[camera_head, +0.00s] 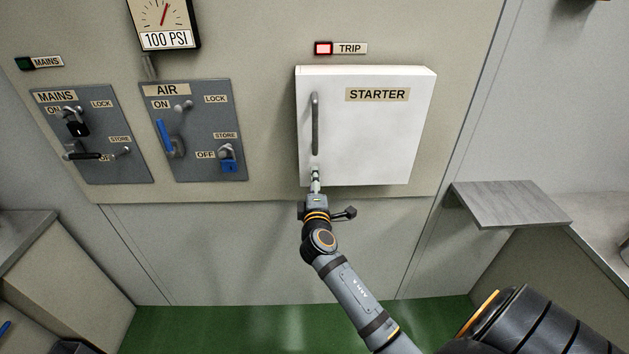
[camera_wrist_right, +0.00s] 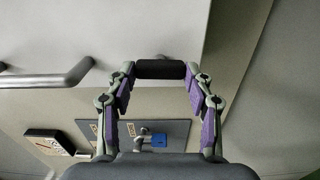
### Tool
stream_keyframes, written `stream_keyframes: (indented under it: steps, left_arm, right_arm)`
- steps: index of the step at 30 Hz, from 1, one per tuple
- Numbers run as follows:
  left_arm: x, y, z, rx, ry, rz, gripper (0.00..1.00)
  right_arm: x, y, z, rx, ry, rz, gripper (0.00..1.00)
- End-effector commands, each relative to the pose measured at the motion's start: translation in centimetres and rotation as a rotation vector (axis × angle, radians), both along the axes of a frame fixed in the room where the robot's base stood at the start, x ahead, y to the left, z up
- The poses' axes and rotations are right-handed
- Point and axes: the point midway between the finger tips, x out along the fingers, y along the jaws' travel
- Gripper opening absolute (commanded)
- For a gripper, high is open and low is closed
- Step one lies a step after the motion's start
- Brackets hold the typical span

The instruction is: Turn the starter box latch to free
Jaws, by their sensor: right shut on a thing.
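The white starter box (camera_head: 385,135) is on the wall panel with its door closed. It has a long grey vertical handle (camera_head: 315,125) on its left side. My right gripper (camera_head: 315,180) is at the box's lower left corner, just below that handle. In the right wrist view its two purple-padded fingers (camera_wrist_right: 160,72) are shut on the ends of a short black bar, which looks like the latch (camera_wrist_right: 161,69). In the head view the gripper mostly hides the latch, so its turn angle is unclear. My left gripper is not in view.
A red TRIP lamp (camera_head: 324,48) is lit above the box. To the left are the MAINS plate (camera_head: 97,165) and the AIR plate (camera_head: 205,120), with padlocks and levers, below a pressure gauge (camera_head: 165,18). A grey shelf (camera_head: 510,203) juts out at the right.

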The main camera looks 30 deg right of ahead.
Motion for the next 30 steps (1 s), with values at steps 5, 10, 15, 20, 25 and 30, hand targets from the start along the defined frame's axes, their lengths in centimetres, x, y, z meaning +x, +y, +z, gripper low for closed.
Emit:
stream_keyframes:
  steps: [5, 10, 15, 20, 25, 30]
  left_arm:
    - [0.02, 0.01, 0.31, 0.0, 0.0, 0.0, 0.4]
    - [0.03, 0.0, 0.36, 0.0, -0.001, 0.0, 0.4]
    - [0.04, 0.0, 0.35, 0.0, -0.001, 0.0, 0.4]
    - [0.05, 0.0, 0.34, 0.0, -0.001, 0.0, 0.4]
    - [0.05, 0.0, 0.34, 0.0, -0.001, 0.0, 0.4]
    - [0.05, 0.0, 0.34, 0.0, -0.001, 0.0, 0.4]
  right_arm:
    - [0.01, 0.0, 0.03, -0.032, 0.02, 0.0, 0.21]
    - [0.01, 0.0, -0.01, -0.045, 0.028, 0.0, 0.21]
    - [0.01, 0.0, -0.02, -0.046, 0.028, 0.0, 0.21]
    - [0.0, -0.01, -0.01, -0.047, 0.027, 0.0, 0.21]
    - [0.01, 0.0, -0.01, -0.046, 0.027, 0.0, 0.75]
    - [0.01, -0.01, 0.0, -0.044, 0.027, 0.0, 0.75]
